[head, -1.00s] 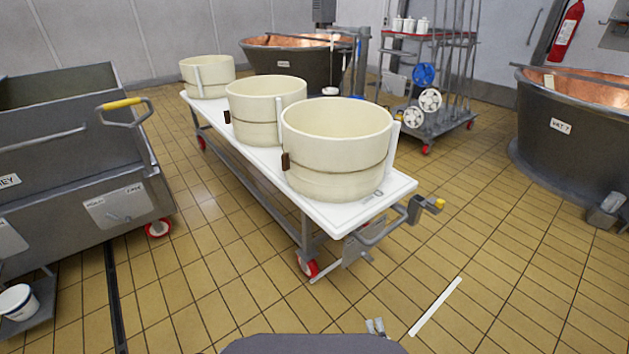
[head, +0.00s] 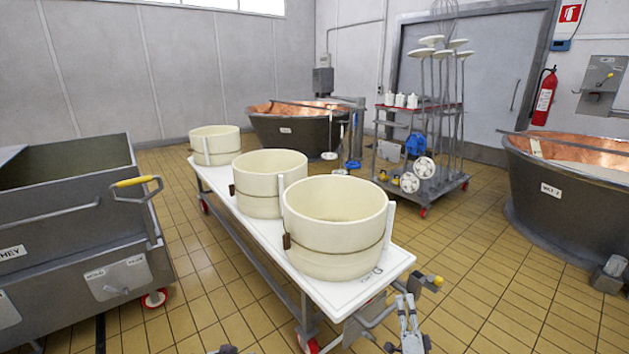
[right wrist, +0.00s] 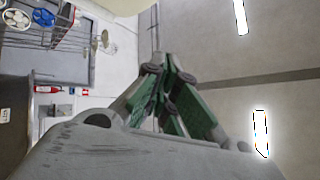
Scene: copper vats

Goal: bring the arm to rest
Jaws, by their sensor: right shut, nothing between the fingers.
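My right gripper (head: 405,297) shows at the bottom of the head view, right of the middle, fingers pointing up. It stands in front of the near right corner of the white table (head: 385,273); I cannot tell whether it touches anything. In the right wrist view its green-padded fingers (right wrist: 153,70) come together with nothing between them. A small dark piece at the bottom edge, left of the middle, may be part of my left arm; its jaws do not show clearly.
Three cream moulds stand on the wheeled table, the nearest (head: 335,240) close to its front end. A grey trolley (head: 75,250) is on the left. Copper vats stand behind (head: 290,134) and at right (head: 560,205). A tool rack (head: 420,165) stands between them. Tiled floor (head: 500,315) is clear at right.

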